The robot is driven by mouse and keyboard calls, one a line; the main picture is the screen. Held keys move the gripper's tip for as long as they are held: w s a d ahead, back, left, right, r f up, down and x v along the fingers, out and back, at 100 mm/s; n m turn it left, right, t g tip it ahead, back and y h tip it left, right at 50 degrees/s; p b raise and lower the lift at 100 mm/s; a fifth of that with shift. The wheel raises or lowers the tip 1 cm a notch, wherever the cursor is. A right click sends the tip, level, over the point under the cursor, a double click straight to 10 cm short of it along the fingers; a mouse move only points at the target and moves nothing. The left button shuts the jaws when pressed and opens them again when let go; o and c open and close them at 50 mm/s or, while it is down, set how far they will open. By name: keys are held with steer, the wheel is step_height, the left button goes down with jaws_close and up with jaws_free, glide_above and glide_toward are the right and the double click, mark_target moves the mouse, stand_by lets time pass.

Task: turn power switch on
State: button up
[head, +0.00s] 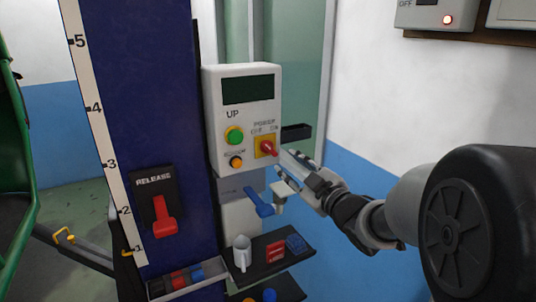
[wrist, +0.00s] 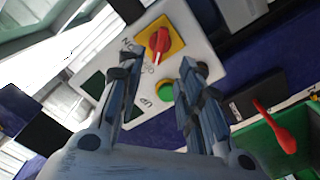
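The red power switch (head: 267,147) sits on a yellow plate on the white control box (head: 214,120), under POWER OFF ON lettering. The switch also shows in the wrist view (wrist: 159,43), with its white-marked end toward the OFF side. My gripper (head: 280,161) is just right of and below the switch in the head view. In the wrist view my gripper (wrist: 159,68) is open, with its two fingers apart. The switch shows beyond the fingertips and between their lines. Nothing is held. I cannot tell whether a fingertip touches the switch.
A green UP button (head: 234,135) and an orange button (head: 236,162) are left of the switch. A blue lever (head: 259,202) sticks out below the box. A red release lever (head: 165,217) is on the blue column.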

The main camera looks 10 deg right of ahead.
mark_target(271, 150)
steer(key=b+x, duration=0.1)
steer(key=x, duration=0.9)
steer(key=shift+w, duration=0.25)
steer(key=shift+c, duration=0.5)
jaws_close()
